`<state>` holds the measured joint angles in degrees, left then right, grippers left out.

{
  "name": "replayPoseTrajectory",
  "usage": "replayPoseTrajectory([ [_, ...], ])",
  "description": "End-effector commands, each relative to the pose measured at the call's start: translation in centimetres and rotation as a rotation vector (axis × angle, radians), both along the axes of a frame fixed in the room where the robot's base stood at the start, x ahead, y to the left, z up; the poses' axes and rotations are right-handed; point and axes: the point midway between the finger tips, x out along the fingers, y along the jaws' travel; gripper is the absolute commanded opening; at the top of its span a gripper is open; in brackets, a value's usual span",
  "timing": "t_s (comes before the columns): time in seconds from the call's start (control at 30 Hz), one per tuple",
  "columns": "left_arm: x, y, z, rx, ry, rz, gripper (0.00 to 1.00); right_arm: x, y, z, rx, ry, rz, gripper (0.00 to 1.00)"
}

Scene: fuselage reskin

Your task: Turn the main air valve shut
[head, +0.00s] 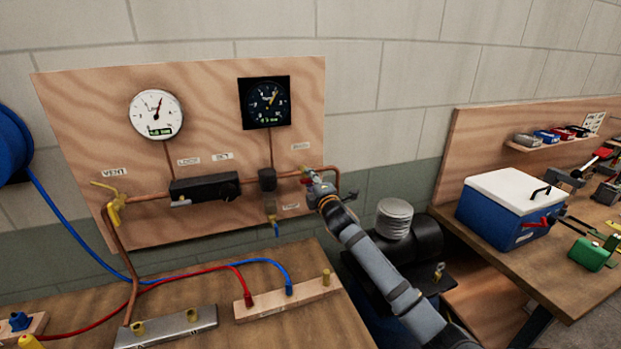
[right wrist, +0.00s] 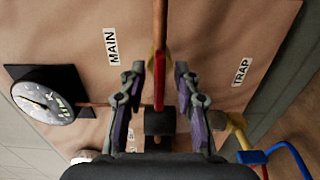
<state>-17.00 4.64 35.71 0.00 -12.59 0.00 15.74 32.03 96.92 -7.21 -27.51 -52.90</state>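The main air valve shows in the right wrist view as a red lever (right wrist: 159,82) in line with the copper pipe (right wrist: 160,22), between the MAIN label (right wrist: 111,46) and the TRAP label (right wrist: 241,72). My right gripper (right wrist: 160,78) is open, with one finger on each side of the lever and gaps visible on both sides. In the head view my right gripper (head: 316,188) is at the right end of the plywood panel (head: 75,105) and mostly hides the valve. My left gripper is not in view.
The panel carries a white gauge (head: 157,114), a black gauge (head: 265,102), a black regulator (head: 205,189) and a yellow vent valve (head: 113,208). Blue and red hoses cross the bench (head: 290,325) below. A blue cooler (head: 508,208) stands on the right bench.

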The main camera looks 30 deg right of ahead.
Motion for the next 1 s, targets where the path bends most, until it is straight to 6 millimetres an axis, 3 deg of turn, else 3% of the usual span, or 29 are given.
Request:
replayPoseTrajectory([
  [0.23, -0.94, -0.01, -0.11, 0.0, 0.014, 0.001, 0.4, 0.06, 0.0, -0.02, 0.0, -0.001, 0.0, 0.31],
  [0.47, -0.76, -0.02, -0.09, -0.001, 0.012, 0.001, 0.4, 0.04, -0.01, -0.02, 0.0, 0.0, 0.0, 0.0],
  [1.0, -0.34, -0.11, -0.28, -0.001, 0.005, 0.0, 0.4, 0.03, -0.03, -0.09, 0.089, -0.021, 0.0, 0.0],
])
